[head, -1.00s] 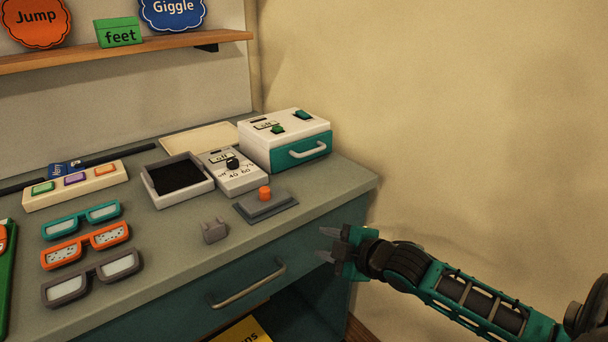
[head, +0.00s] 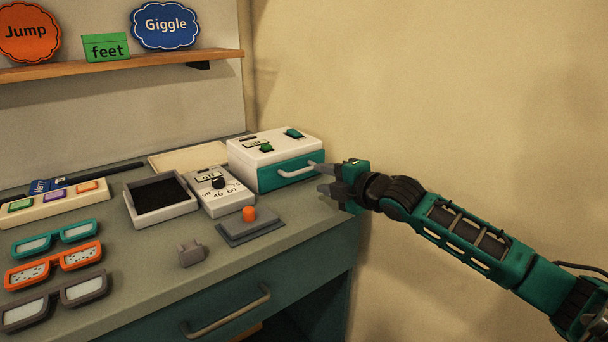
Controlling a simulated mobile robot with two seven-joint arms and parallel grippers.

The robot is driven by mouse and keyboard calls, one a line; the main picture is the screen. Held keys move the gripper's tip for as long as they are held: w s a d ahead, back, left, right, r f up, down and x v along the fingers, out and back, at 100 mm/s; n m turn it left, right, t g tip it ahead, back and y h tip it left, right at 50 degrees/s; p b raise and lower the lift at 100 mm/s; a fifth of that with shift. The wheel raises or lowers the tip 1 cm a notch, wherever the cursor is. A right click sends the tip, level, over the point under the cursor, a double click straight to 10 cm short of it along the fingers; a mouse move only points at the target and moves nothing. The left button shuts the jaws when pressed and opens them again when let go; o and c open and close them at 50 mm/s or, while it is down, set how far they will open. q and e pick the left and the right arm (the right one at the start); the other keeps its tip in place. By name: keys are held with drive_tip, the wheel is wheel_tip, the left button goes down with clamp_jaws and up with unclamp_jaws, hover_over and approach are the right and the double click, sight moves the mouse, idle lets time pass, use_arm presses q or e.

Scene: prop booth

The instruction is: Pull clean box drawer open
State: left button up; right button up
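The clean box (head: 275,152) is a white box with a teal drawer front and a light bar handle. It stands at the back right of the counter. Its drawer (head: 270,178) looks shut. My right gripper (head: 322,179) is just right of the drawer handle (head: 297,171), its two grey fingers apart and pointing left. The fingertips are close to the handle's right end; I cannot tell whether they touch it. Nothing shows between the fingers. My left gripper is not in the picture.
A grey base with an orange button (head: 249,214) lies in front of the box. Several glasses (head: 55,268) lie at the left. A wall is at the right; the counter's front right is clear.

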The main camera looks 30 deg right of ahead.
sight(302, 172)
drive_tip(key=b+x, duration=0.1)
drive_tip(key=x, duration=0.7)
drive_tip(key=shift+w+a, duration=0.1)
drive_tip(key=shift+f, duration=0.1)
clamp_jaws()
idle(0.5)
